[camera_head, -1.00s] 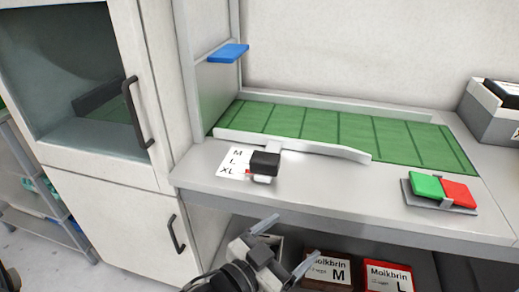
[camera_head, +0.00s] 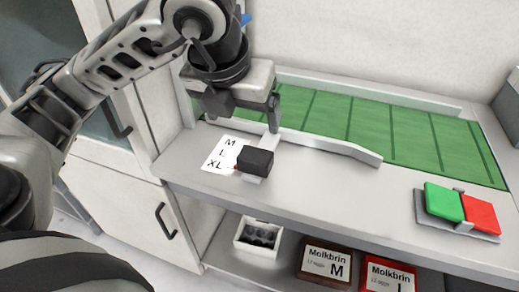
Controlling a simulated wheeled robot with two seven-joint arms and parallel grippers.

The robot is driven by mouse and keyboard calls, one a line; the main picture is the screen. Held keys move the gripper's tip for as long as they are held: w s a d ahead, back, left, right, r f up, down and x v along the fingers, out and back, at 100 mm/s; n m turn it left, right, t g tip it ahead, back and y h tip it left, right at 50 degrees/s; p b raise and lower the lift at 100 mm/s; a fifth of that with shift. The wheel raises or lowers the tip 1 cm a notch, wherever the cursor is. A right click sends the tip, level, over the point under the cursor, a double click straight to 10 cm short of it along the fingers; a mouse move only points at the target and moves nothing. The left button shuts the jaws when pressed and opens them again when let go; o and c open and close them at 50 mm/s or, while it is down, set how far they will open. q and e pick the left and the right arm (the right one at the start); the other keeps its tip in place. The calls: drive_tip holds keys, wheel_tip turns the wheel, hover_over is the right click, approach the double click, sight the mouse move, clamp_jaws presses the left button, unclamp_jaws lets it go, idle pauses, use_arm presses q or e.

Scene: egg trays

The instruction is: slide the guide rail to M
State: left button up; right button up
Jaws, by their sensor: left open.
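The guide rail (camera_head: 325,145) is a pale bar along the front edge of the green belt (camera_head: 345,117). Its black block handle (camera_head: 255,159) stands on the table next to a white label (camera_head: 220,154) reading M, L, XL. A small red pointer at the block's left side is beside the XL line. My left gripper (camera_head: 245,112) is open and points down above and behind the black block, near the rail's left end. It hides part of the rail and belt, and it appears to hold nothing. My right gripper is not in view.
A green button (camera_head: 443,202) and red button (camera_head: 480,213) sit on a plate at the table's right. Below, a shelf holds an open white box (camera_head: 258,237), a Moikbrin M box (camera_head: 325,263) and a red box (camera_head: 388,274). A cabinet stands at left.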

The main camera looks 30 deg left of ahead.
sight(255, 155)
use_arm(q)
drive_tip(key=b+x, duration=0.1)
drive_tip(key=x, duration=1.4)
drive_tip(key=shift+d+f, duration=0.15)
drive_tip(key=shift+f, duration=0.1)
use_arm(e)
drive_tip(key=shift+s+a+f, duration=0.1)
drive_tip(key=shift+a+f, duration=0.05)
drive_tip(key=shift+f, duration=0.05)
